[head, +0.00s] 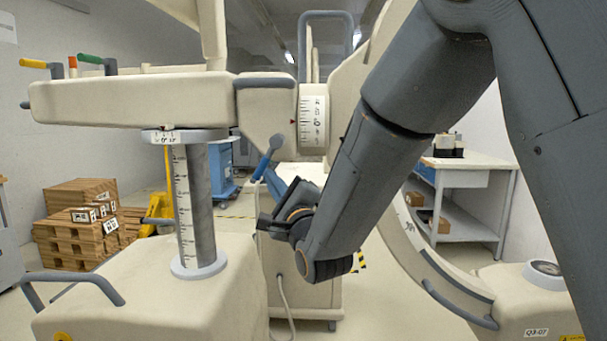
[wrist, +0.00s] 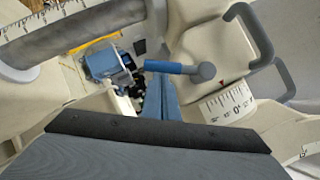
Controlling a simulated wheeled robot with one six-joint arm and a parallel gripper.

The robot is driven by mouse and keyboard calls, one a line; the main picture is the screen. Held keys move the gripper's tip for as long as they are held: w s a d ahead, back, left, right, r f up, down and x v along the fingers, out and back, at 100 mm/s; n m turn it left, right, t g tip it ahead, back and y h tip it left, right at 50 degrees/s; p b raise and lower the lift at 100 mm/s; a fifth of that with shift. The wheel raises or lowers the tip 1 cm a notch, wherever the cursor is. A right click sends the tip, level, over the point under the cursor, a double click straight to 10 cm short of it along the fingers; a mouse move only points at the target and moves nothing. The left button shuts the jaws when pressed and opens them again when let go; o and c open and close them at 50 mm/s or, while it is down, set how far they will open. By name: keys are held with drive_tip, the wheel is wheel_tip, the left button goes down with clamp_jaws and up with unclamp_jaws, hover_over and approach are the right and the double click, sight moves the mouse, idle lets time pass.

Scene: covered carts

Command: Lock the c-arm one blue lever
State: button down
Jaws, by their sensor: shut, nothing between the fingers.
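The blue lever (head: 264,163) hangs under the right end of the cream c-arm's horizontal arm (head: 140,100), slanting down and left from its round pivot. In the wrist view the blue lever (wrist: 172,67) runs left from the grey-blue pivot, beside the white angle scale. My gripper (head: 272,184) is just below and right of the lever's free end in the head view. In the wrist view its blue fingers (wrist: 160,80) are together and empty, with their tips close to the lever's handle. I cannot tell whether they touch it.
Yellow, red and green levers (head: 90,60) stand at the arm's left end. A scaled column (head: 196,200) rises from the cream base (head: 150,290). The curved c-arm (head: 440,275) and a white table (head: 465,170) are at right. Wooden crates (head: 80,225) are at left.

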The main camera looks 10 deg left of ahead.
drive_tip(key=shift+a+r, duration=0.1)
drive_tip(key=shift+r, duration=0.1)
idle(0.3)
drive_tip(key=w+d+f+b+v, duration=0.1)
drive_tip(key=b+v, duration=0.3)
drive_tip(key=v, duration=0.9)
drive_tip(key=shift+w+d+f, duration=0.15)
drive_tip(key=shift+w+d, duration=0.25)
drive_tip(key=shift+d, duration=0.2)
